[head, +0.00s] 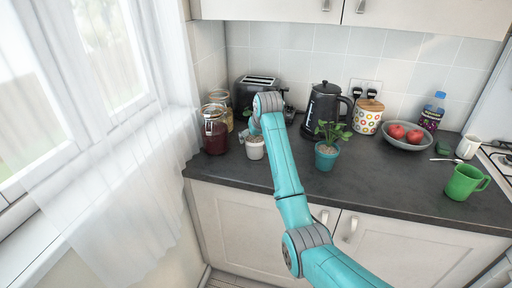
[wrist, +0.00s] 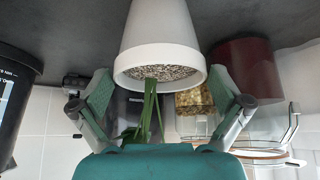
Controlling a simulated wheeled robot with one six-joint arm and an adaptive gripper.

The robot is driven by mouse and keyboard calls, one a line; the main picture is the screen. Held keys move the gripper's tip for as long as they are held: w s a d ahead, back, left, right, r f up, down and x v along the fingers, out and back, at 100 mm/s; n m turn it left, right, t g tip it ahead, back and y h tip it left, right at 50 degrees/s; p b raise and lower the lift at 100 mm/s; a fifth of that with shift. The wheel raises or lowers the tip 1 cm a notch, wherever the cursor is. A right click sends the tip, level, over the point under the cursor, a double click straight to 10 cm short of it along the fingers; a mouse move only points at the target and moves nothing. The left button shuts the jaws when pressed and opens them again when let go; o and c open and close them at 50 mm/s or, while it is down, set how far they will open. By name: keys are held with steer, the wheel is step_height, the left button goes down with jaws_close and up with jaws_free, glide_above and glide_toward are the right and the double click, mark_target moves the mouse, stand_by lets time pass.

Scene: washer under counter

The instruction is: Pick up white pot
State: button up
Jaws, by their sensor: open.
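The white pot (head: 255,152) stands on the dark counter at the left, in front of the toaster. In the wrist view, which looks upside down, the white pot (wrist: 160,35) fills the upper middle, with gravelly soil and green leaves at its rim. My gripper (wrist: 162,92) is open, with one finger on each side of the pot near its rim. A small gap shows at the left finger; at the right finger I cannot tell whether it touches. In the head view my gripper (head: 251,132) is at the pot's top and partly hides the plant.
Jars, one dark red (head: 215,137), stand left of the pot. The toaster (head: 257,90) is behind, and a black kettle (head: 322,108) and teal potted plant (head: 326,157) are to the right. A fruit bowl (head: 406,142) and green mug (head: 463,184) stand further right.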

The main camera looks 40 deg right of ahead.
steer(key=shift+w+f, duration=0.15)
steer(key=shift+f, duration=0.05)
steer(key=c, duration=1.2)
